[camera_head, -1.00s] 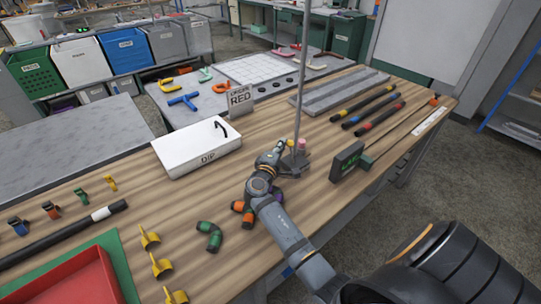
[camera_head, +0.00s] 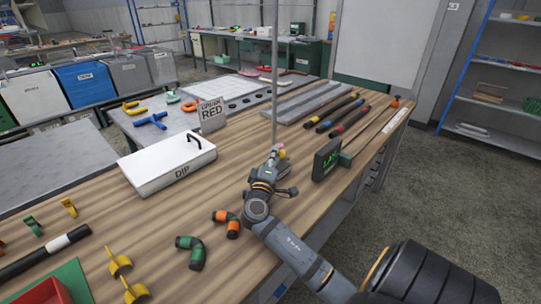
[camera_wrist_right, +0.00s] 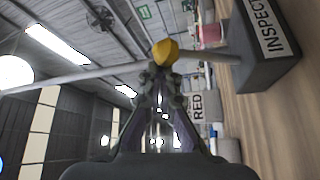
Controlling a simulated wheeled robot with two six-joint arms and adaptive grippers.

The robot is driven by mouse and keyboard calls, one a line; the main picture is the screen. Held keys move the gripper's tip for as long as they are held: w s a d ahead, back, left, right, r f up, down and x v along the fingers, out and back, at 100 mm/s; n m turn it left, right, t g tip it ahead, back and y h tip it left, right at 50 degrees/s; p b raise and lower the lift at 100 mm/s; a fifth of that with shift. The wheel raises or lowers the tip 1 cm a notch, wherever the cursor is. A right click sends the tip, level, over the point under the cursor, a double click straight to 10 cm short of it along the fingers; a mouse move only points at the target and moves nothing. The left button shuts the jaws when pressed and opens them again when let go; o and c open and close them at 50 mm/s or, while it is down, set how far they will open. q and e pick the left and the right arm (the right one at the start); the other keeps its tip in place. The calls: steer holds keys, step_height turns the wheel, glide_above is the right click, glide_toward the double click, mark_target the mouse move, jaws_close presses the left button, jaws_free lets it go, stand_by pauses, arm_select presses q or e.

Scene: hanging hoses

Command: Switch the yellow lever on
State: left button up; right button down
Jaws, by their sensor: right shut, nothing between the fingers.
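A small yellow knob (camera_wrist_right: 165,52), which I take to be the lever's end, sits right at the fingertips of my right gripper (camera_wrist_right: 163,75) in the wrist view. The fingers are shut with nothing between them; whether they touch the knob I cannot tell. In the head view my right gripper (camera_head: 276,155) is at the foot of a tall grey pole (camera_head: 275,80) and hides most of its base. A tiny pink and yellow bit (camera_head: 281,152) shows just beside the fingers. My left gripper is not in view.
Orange (camera_head: 227,222) and green (camera_head: 191,251) elbow fittings lie in front. Dark hoses (camera_head: 334,115) lie at back right.

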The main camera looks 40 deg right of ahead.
steer(key=shift+s+f, duration=0.1)
steer(key=shift+f, duration=0.05)
stand_by(0.5)
steer(key=v, duration=0.7)
steer(key=shift+s+a, duration=0.15)
steer(key=shift+a, duration=0.1)
